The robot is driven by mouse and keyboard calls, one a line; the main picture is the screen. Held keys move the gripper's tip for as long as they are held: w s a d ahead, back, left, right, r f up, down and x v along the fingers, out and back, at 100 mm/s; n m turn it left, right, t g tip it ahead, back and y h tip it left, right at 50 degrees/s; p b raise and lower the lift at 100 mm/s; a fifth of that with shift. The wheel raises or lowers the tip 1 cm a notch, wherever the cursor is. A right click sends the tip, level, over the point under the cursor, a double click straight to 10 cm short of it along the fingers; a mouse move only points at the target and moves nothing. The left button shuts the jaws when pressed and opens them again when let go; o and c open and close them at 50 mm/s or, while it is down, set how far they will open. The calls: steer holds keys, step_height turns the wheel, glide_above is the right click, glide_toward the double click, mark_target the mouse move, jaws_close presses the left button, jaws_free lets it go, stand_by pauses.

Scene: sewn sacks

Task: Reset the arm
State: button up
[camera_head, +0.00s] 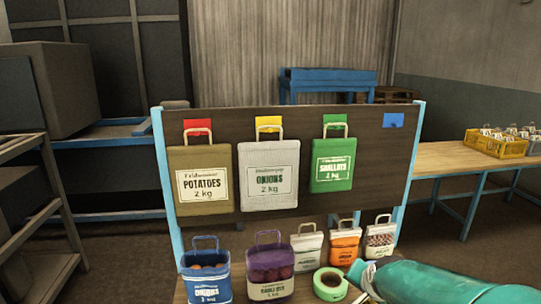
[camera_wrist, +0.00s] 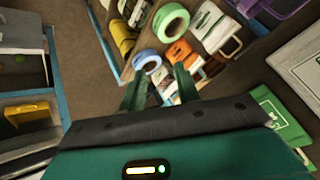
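My gripper (camera_head: 366,284) is at the lower right of the head view, low over the front of the bench, with my teal arm reaching in from the right edge. In the wrist view, its two dark green fingers (camera_wrist: 160,76) stand apart with nothing held between them. A blue tape roll (camera_wrist: 148,62) and a green tape roll (camera_wrist: 171,22) lie beyond the fingertips. The green roll also shows in the head view (camera_head: 330,284), left of the gripper.
Potatoes (camera_head: 203,185), onions (camera_head: 268,180) and shallots (camera_head: 333,165) sacks hang on a board; a blue patch (camera_head: 393,120) has none below it. A yellow crate (camera_head: 497,147) sits right.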

steer(key=s+a+r+n, duration=0.2)
steer(key=s, duration=0.4)
steer(key=s+a+r+n+g, duration=0.1)
steer(key=s+a+r+n, duration=0.1)
steer(key=s, duration=0.5)
steer(key=s+a+r+n+g, duration=0.1)
steer(key=s+a+r+n, duration=0.1)
steer(key=s, duration=0.4)
steer(key=shift+s+r+n+y, duration=0.3)
steer(key=shift+s+r+n, duration=0.15)
steer(key=shift+n, duration=0.55)
steer(key=shift+d, duration=0.1)
